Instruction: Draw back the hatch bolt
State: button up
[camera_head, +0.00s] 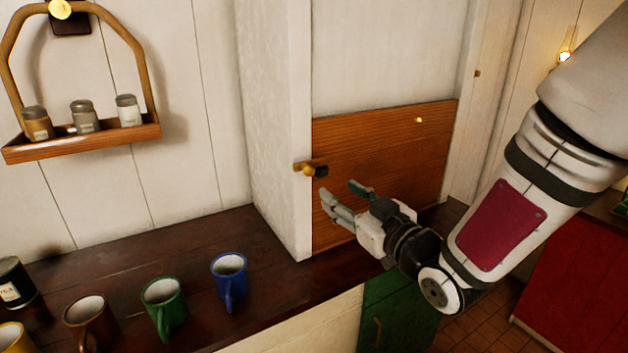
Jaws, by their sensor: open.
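The wooden hatch (395,150) is a brown panel between white posts, right of centre in the head view. The hatch bolt (309,169) is a small brass piece with a dark end, at the hatch's upper left edge on the post. My gripper (342,200) is open and empty, in front of the hatch, a little below and to the right of the bolt in the picture. Its fingers point up and left, apart from the bolt as far as I can tell. The exact depth between them is unclear. The hatch's lower part is partly hidden by my gripper.
On the dark counter (190,250) stand a blue mug (229,278), a green mug (164,305), a brown mug (88,325) and a tea tin (14,283). A hanging wooden shelf (90,143) with jars is at the upper left. A red cabinet (575,280) stands at the right.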

aim_at(311, 172)
jog(key=shift+w+a+f+b, duration=0.15)
jog(key=shift+w+a+b, duration=0.15)
jog(key=shift+b, duration=0.75)
jog(key=p+x, duration=0.1)
jog(key=x, duration=1)
jog(key=shift+s, duration=0.1)
grip_shut()
